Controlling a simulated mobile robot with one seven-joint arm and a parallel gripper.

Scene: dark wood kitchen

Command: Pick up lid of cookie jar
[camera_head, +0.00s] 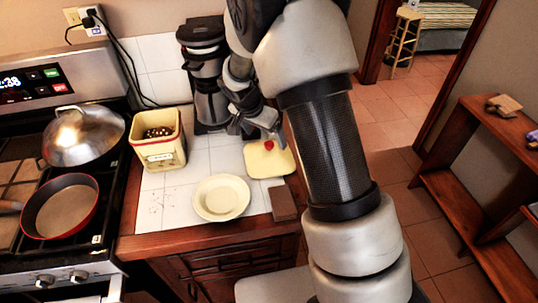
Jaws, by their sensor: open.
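The cookie jar (160,150) is a square cream container on the tiled counter, open at the top with dark cookies showing inside. Its lid (258,165) is a flat cream square with a red knob (269,145), lying on the counter to the right of the jar. My gripper (262,135) is open, close above the lid near the red knob. Part of the lid's far side is hidden by the gripper. I cannot tell whether the fingers touch the knob.
A cream plate (221,198) and a brown block (284,204) lie in front of the lid. A coffee maker (203,70) stands behind my gripper. The stove with a domed wok lid (83,137) and a red pan (60,208) is at left.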

